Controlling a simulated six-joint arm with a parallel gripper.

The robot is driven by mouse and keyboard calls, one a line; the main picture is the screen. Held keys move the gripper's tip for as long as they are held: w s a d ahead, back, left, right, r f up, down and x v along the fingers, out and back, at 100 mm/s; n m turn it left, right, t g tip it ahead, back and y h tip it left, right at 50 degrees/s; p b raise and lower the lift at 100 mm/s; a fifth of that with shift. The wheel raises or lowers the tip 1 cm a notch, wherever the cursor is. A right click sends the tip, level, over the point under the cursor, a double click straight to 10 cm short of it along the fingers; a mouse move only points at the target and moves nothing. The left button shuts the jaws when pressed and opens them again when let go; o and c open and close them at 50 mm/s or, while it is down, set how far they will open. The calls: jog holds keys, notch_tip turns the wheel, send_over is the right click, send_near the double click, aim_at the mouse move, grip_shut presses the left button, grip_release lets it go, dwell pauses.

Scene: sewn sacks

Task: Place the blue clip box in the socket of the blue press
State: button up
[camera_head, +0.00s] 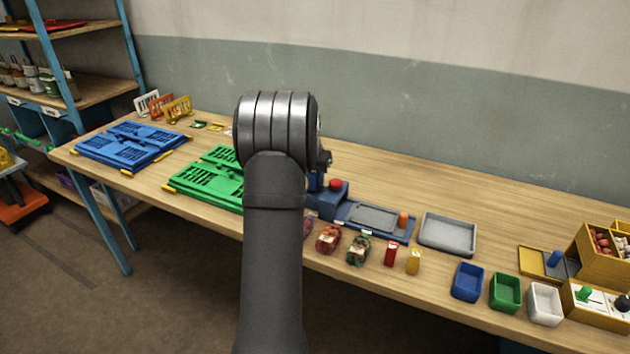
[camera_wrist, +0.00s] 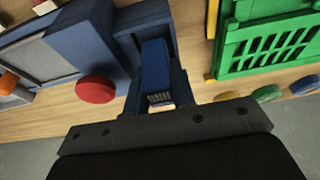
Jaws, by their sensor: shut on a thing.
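The blue press (camera_head: 326,203) stands on the bench just right of my arm, with a red button (camera_head: 337,183) on top. In the wrist view the press (camera_wrist: 143,25) fills the upper middle, with the red button (camera_wrist: 96,90) to the left. The blue clip box (camera_wrist: 155,62) shows between my gripper's fingers, over or in the press's recess; I cannot tell whether it is seated. My gripper (camera_wrist: 157,98) is shut on the clip box. In the head view my arm hides most of the gripper and the socket.
A green crate (camera_head: 205,180) lies left of the press, a blue crate (camera_head: 130,145) farther left. Small sacks (camera_head: 328,240), a red box (camera_head: 391,254) and a yellow box (camera_head: 413,261) stand along the front edge. A grey tray (camera_head: 447,234) and coloured bins (camera_head: 505,292) are right.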

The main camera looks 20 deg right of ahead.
jog(key=shift+f, duration=0.7)
jog(key=shift+f, duration=0.15)
jog(key=o, duration=1)
jog(key=shift+s, duration=0.1)
jog(key=v, duration=1.2)
